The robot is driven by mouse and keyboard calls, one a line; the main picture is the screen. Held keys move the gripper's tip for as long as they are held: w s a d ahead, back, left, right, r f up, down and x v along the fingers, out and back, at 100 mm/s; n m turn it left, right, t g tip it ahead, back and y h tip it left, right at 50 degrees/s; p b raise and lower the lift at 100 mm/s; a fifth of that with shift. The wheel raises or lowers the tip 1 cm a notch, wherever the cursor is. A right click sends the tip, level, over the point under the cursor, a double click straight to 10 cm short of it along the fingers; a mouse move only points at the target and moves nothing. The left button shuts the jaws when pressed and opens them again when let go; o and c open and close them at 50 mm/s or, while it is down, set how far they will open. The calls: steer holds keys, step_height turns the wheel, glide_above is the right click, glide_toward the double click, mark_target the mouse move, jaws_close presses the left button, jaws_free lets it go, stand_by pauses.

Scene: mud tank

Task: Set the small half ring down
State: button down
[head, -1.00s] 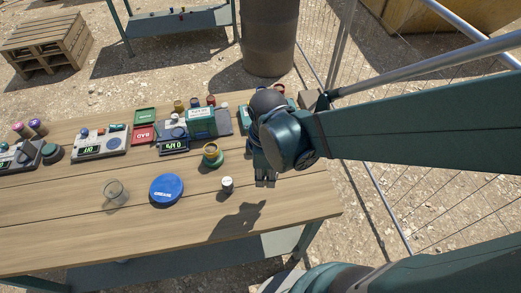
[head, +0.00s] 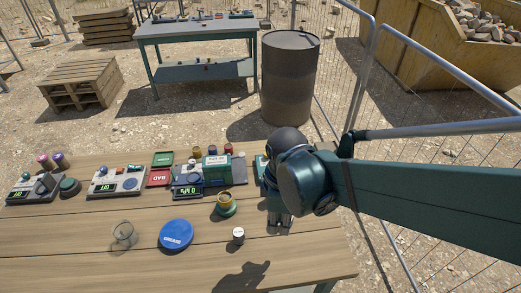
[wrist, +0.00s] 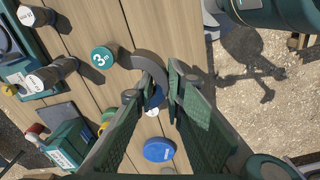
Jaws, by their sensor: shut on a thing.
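My gripper (head: 279,226) hangs above the right part of the wooden table, pointing down. In the wrist view its fingers (wrist: 163,78) are closed on a dark grey curved piece, apparently the small half ring (wrist: 147,62). The half ring arcs up and left from the fingertips, beside a green disc marked 3 (wrist: 103,57). The fingers hide part of it. In the head view I cannot make out the half ring, and whether it touches the table is unclear.
Left of my gripper stand a small white-topped pot (head: 238,235), a yellow-and-green ring stand (head: 225,204), a blue grease lid (head: 176,234) and a glass (head: 123,234). Scales and small boxes line the back. The front of the table (head: 90,265) is mostly bare.

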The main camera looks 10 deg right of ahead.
steer(key=shift+w+r, duration=0.15)
steer(key=shift+r, duration=0.15)
steer(key=w+a+r+p, duration=0.1)
steer(key=w+r, duration=0.1)
steer(key=w, duration=1.4)
steer(key=w+a+r+p, duration=0.1)
steer(key=w+r+p, duration=0.1)
steer(key=w, duration=1.4)
steer(key=w+d+f+n+p, duration=0.1)
steer(key=w+f, duration=0.1)
steer(key=w, duration=0.7)
steer(key=w+d+f, duration=0.2)
steer(key=w, duration=0.7)
step_height(320, 180, down, 5)
steer(key=shift+s+a+f, duration=0.1)
steer(key=shift+s+a, duration=0.05)
steer(key=shift+f, duration=0.15)
steer(key=shift+f, duration=3)
